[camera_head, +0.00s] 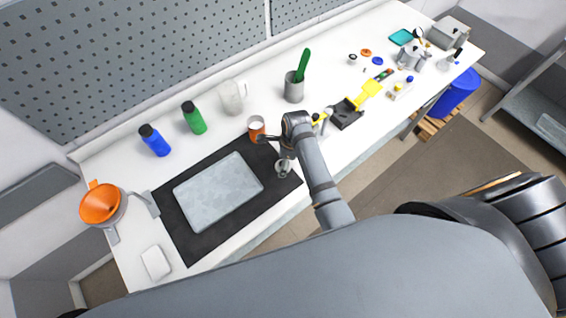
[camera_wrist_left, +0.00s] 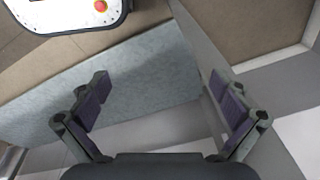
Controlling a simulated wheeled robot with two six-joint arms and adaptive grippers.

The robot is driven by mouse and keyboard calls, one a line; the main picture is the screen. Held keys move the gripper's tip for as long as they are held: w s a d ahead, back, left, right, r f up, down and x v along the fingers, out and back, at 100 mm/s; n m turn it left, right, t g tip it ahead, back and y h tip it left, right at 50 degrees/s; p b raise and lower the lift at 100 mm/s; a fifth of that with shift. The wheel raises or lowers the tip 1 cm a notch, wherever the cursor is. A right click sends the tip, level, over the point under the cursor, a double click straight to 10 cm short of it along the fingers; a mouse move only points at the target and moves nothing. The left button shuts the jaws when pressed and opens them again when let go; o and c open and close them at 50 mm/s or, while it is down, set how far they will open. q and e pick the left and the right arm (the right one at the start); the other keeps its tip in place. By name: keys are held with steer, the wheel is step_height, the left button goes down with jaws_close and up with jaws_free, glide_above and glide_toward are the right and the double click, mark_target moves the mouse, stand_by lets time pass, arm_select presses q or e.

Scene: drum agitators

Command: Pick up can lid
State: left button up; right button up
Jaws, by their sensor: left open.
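I cannot clearly make out a can lid in either view. In the head view an orange can (camera_head: 256,128) with a pale rim stands at the back edge of the black mat. A small metallic round piece (camera_head: 283,168) shows at the mat's right edge, partly hidden by an arm that looks like my right one. That arm's gripper (camera_head: 275,153) is beside the orange can; whether it is open or holds anything is unclear. My left gripper (camera_wrist_left: 165,115) is open and empty in the left wrist view, away from the worktop items.
A grey tray (camera_head: 218,190) lies on the black mat (camera_head: 190,247). Blue (camera_head: 155,141) and green (camera_head: 195,118) bottles, a pitcher (camera_head: 232,97) and an orange funnel (camera_head: 100,203) stand around it. A yellow-handled tool (camera_head: 366,94) lies to the right. The wrist view shows a white panel with a red button (camera_wrist_left: 100,6).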

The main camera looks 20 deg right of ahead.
steer(key=shift+a+f, duration=0.15)
steer(key=shift+f, duration=0.65)
steer(key=c, duration=0.9)
arm_select(q)
steer(key=shift+s, duration=1.25)
